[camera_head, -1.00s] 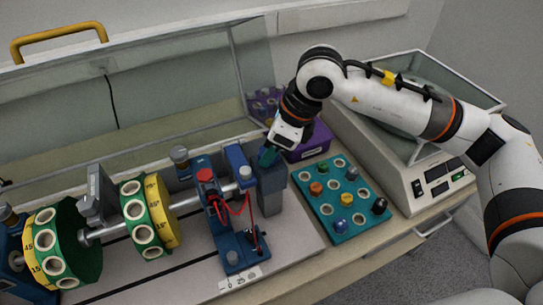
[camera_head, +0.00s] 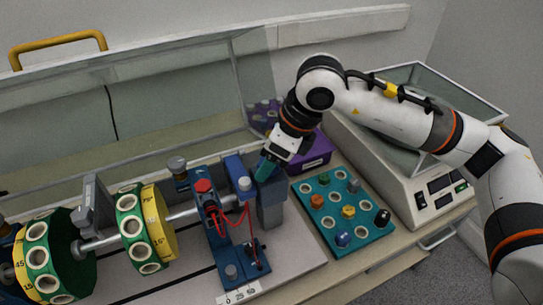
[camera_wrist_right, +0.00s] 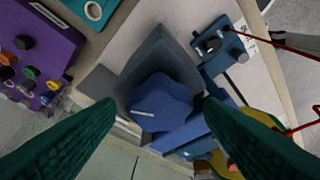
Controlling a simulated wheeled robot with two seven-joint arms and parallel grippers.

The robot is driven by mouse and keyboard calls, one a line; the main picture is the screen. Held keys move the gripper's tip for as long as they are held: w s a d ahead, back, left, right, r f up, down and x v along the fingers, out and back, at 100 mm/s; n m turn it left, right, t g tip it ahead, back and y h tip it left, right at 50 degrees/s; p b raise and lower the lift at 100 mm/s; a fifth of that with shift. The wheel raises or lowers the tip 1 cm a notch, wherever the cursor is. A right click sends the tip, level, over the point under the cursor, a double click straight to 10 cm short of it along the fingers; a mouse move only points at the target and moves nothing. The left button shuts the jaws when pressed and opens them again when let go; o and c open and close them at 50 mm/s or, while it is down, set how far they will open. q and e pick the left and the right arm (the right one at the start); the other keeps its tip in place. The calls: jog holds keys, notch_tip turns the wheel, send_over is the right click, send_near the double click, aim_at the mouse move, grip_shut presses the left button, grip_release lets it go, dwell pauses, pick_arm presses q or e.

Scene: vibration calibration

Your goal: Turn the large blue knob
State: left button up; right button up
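The large blue knob (camera_wrist_right: 160,102) is in the middle of the right wrist view, lobed, with a white pointer line toward its lower left. It sits on a dark grey-blue block (camera_wrist_right: 160,60), which the head view also shows (camera_head: 271,208) at the right end of the shaft rig. In the head view I cannot make out the knob near my gripper. My right gripper (camera_head: 266,168) is above that block. Its green fingers (camera_wrist_right: 160,135) are open, one on each side of the knob in the wrist view, with gaps showing. My left gripper is not in view.
A teal board (camera_head: 325,233) with several small knobs lies right of the block. A purple box (camera_head: 316,155) is behind, and a white scale (camera_head: 432,192) stands at right. A blue bracket with red wires (camera_head: 218,225) is close on the left.

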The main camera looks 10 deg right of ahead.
jog(key=b+v, duration=0.2)
jog(key=v, duration=1)
dwell(0.8)
